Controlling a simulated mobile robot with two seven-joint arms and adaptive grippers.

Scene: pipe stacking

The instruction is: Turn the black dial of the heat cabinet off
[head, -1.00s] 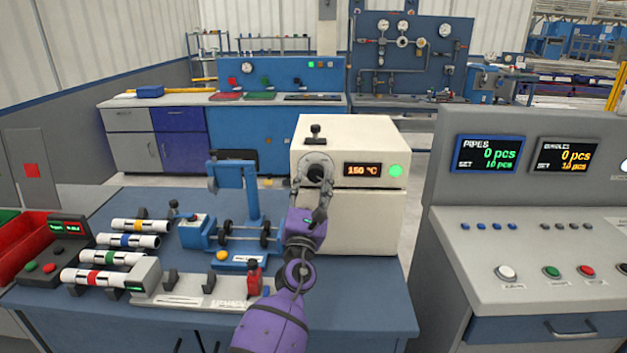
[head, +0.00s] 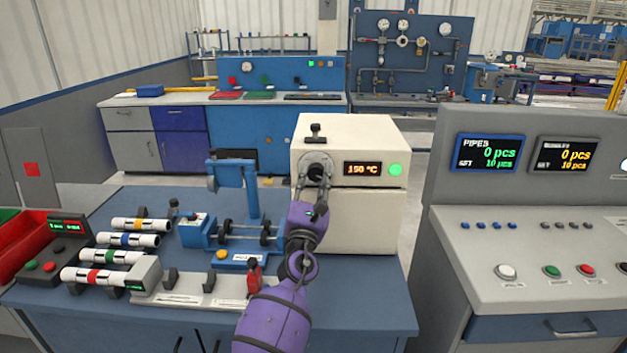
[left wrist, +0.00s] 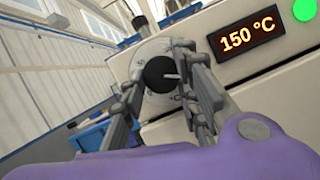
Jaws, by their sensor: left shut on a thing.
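The heat cabinet (head: 370,220) is a cream box on the blue bench. In the left wrist view the fingers (left wrist: 163,84) partly cover the dial's plate. My right gripper is not in view.
A black-topped fitting (head: 316,133) stands on the cabinet's top. Left of my arm are a blue roller fixture (head: 235,235), several banded pipes (head: 128,240) and a red clamp (head: 254,279). A grey control console (head: 540,250) stands at the right.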

